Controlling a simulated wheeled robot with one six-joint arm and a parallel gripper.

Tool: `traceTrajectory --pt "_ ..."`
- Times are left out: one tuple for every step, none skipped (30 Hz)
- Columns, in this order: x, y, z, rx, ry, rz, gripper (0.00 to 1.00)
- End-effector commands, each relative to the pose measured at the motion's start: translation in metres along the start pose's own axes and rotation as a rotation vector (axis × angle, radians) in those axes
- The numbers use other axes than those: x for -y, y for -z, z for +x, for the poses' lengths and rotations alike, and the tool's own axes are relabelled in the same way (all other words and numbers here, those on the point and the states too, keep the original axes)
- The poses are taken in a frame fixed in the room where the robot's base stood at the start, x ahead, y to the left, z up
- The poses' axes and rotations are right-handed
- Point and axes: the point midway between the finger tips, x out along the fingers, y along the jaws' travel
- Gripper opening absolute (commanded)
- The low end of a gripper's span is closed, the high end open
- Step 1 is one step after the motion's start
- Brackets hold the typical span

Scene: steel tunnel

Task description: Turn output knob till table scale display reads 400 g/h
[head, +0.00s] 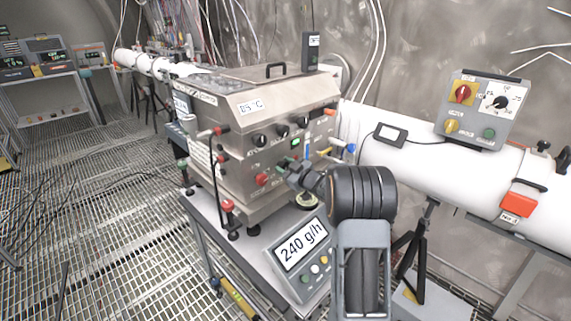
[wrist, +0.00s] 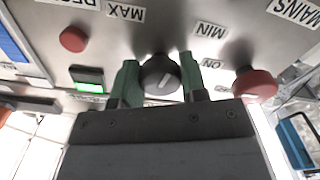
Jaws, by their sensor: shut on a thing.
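The table scale (head: 291,265) sits on the grey table, and its tilted display (head: 301,243) reads 240 g/h. The output knob (wrist: 160,80) is black with a pale pointer line, near the MAX and MIN labels in the wrist view. My gripper (wrist: 159,64) has its green fingers on both sides of this knob and is shut on it. In the head view my gripper (head: 288,168) reaches the lower front of the steel machine (head: 225,130), and the knob there is hidden behind it.
A red knob (wrist: 254,84) by the MAINS and ON labels, a red button (wrist: 73,39) and a green-lit switch (wrist: 87,77) flank the fingers. In the head view a white pipe (head: 430,165) with a control box (head: 482,110) runs along the right. Grated floor lies left.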

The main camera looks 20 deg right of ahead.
Motion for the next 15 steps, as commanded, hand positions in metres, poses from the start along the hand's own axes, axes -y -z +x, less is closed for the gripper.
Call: traceTrajectory --pt "-0.0009 0.0014 -0.0001 0.0 0.0 0.021 0.16" --pt "-0.0009 0.0012 -0.0001 0.0 0.0 0.034 0.16" --pt "-0.0008 0.001 -0.0001 0.001 -0.001 0.048 0.16" --pt "-0.0008 0.0009 -0.0001 0.001 -0.001 0.057 0.16" --pt "-0.0007 0.0009 -0.0001 0.0 -0.001 0.067 0.16" --pt "-0.0007 0.0008 -0.0001 0.0 -0.001 0.077 0.16" --pt "-0.0007 0.0007 -0.0001 0.0 -0.001 0.083 0.16" --pt "-0.0007 0.0006 -0.0001 0.0 -0.001 0.089 0.16" --pt "-0.0006 0.0006 -0.0001 0.0 -0.001 0.096 0.16" --pt "-0.0007 0.0005 -0.0001 0.0 -0.001 0.1 0.16" --pt "-0.0006 0.0004 -0.0001 0.0 -0.001 0.104 0.16" --pt "-0.0006 0.0004 -0.0001 0.0 -0.001 0.107 0.16" --pt "-0.0006 0.0003 -0.0001 0.0 -0.001 0.109 0.16" --pt "-0.0006 0.0003 -0.0001 0.0 -0.001 0.111 0.16" --pt "-0.0006 0.0003 -0.0001 0.0 -0.002 0.112 0.16"
